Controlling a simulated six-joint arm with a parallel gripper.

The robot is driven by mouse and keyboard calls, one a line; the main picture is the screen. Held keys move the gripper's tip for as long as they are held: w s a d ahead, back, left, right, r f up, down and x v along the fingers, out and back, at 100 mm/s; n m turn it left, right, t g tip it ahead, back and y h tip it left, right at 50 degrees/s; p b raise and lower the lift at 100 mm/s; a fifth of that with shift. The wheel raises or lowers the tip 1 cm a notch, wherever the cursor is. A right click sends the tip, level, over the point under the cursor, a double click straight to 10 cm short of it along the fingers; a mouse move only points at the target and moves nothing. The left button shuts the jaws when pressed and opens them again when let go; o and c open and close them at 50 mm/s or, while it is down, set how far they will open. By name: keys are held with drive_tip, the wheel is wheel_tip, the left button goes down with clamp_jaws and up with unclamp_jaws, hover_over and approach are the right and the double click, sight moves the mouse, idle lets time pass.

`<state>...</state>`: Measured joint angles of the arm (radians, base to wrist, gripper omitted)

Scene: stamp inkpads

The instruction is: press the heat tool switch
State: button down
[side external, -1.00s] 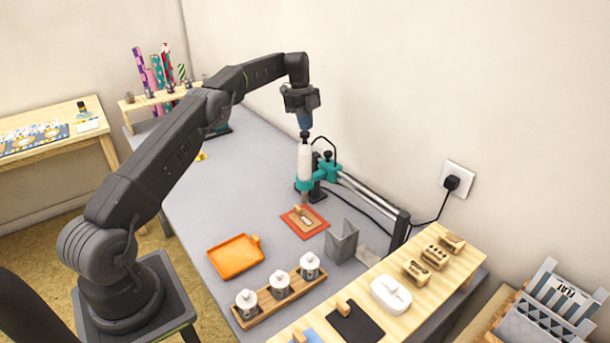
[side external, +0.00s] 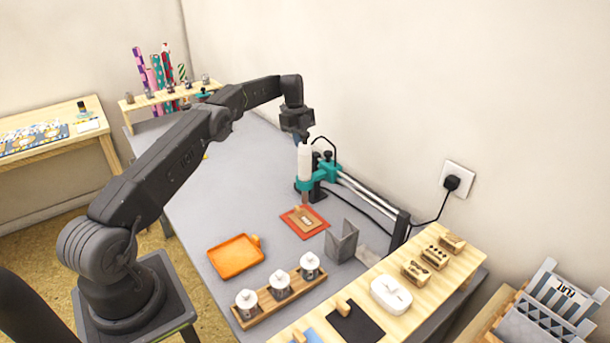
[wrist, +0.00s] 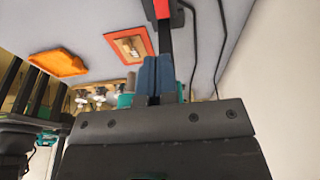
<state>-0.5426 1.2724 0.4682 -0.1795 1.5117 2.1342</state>
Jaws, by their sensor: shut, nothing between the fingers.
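The heat tool (side external: 305,161) has a white upright body held in a teal clamp (side external: 327,172) on a dark stand. Its switch cannot be made out in the side view. My gripper (side external: 302,138) is shut and empty, pointing down at the tool's top, partly behind it. Whether it touches the tool cannot be told. In the wrist view its blue fingers (wrist: 157,78) are together, and bits of teal show beside them. Below the tool, a tan stamped piece (side external: 304,219) lies on a red-orange mat (side external: 291,228).
An orange tray (side external: 236,273) and a wooden rack (side external: 262,314) of white-lidded jars stand in front. A grey bent metal holder (side external: 342,242) and a wooden shelf of stamps (side external: 449,277) are to the right. A black cable runs to the wall socket (side external: 458,179).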

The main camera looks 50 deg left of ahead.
drive_tip(key=x, duration=1.1)
drive_tip(key=shift+d+f, duration=0.1)
drive_tip(key=shift+f, duration=0.2)
